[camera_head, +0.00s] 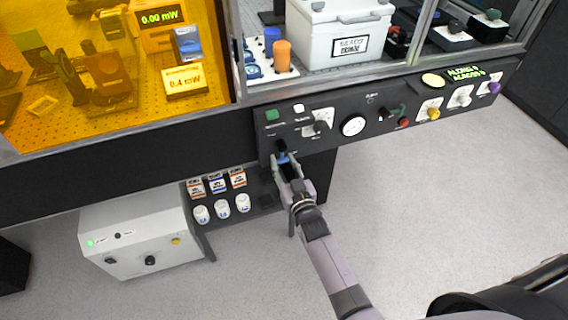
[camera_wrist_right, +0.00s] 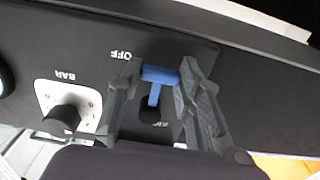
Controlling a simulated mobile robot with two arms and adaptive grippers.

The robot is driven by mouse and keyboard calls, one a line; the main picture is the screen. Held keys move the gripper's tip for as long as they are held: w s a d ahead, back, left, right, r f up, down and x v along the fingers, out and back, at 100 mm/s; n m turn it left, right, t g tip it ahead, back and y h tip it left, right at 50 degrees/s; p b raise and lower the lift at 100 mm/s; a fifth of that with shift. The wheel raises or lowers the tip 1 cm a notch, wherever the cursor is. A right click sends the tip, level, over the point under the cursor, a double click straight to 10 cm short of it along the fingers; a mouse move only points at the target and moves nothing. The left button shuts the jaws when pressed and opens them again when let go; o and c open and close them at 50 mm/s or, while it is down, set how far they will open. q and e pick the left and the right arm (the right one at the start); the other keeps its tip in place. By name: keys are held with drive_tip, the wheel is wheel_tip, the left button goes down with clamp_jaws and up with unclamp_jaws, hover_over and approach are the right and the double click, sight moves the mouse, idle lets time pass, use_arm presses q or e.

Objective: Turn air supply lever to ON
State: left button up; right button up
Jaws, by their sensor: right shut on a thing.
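The air supply lever, a blue T-shaped handle on a dark stem, is on the lower left part of the black control panel (camera_head: 335,117) in the head view, where a bit of its blue (camera_head: 282,157) shows. In the right wrist view the lever (camera_wrist_right: 157,75) sits between the two fingers, with the upside-down word OFF beside it to the left. My right gripper (camera_head: 287,165) is shut on the lever; it also fills the middle of the right wrist view (camera_wrist_right: 162,70). The ON mark is not visible. My left gripper is not in view.
A black knob (camera_wrist_right: 64,117) on a white BAR plate is left of the lever in the wrist view. A white gauge (camera_head: 353,126) and several coloured knobs line the panel rightward. A grey box (camera_head: 140,240) and white-capped bottles (camera_head: 222,208) stand lower left. Floor is open at right.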

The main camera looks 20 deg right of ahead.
sight(298, 137)
drive_tip(key=d+n, duration=0.1)
drive_tip(key=n, duration=0.2)
drive_tip(key=d+r+n+p, duration=0.1)
drive_tip(key=n, duration=0.2)
drive_tip(key=d+n, duration=0.2)
drive_tip(key=n, duration=0.1)
drive_tip(key=shift+r+n+p, duration=0.3)
drive_tip(key=shift+r+p, duration=0.05)
drive_tip(key=shift+r, duration=0.05)
drive_tip(key=n, duration=0.1)
drive_tip(key=r+n, duration=0.1)
drive_tip(key=n, duration=0.1)
drive_tip(key=d+n, duration=0.1)
drive_tip(key=shift+w+d+r, duration=0.1)
drive_tip(key=shift+r, duration=0.25)
drive_tip(key=shift+d+r+n, duration=0.1)
drive_tip(key=shift+r+n, duration=0.35)
drive_tip(key=shift+n, duration=0.65)
drive_tip(key=shift+r+n, duration=0.45)
drive_tip(key=shift+n, duration=0.65)
drive_tip(key=o, duration=1.2)
drive_tip(key=shift+c, duration=0.2)
